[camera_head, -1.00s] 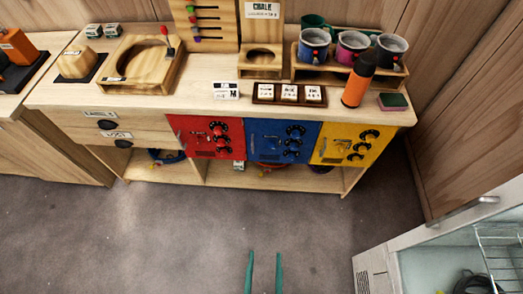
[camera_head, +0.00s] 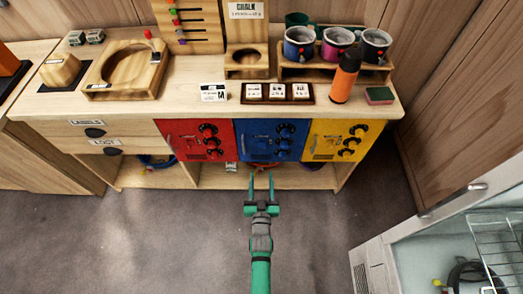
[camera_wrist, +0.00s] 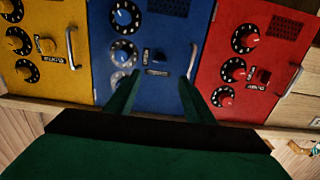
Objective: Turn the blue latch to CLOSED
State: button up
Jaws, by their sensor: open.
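The blue panel (camera_head: 262,153) is the middle one of three coloured panels under the counter. Its blue latch (camera_wrist: 160,58) is a small knob beside a label in the wrist view, between a column of blue dials (camera_wrist: 123,50) and a metal handle (camera_wrist: 193,60). The label is too small to read, so I cannot tell the latch's setting. My gripper (camera_head: 261,178) is in front of and below the blue panel, with green fingers apart and empty. In the wrist view the fingertips (camera_wrist: 159,77) frame the lower part of the panel, apart from the latch.
A red panel (camera_head: 187,150) and a yellow panel (camera_head: 323,150) flank the blue one, with similar dials and handles. The counter (camera_head: 190,105) above holds mugs, an orange bottle (camera_head: 344,78) and wooden trays. An open white appliance (camera_head: 437,258) stands at lower right. The floor is clear.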

aim_at(262, 145)
jog(key=w, duration=1.3)
jog(key=shift+w, duration=0.25)
jog(key=c, duration=1)
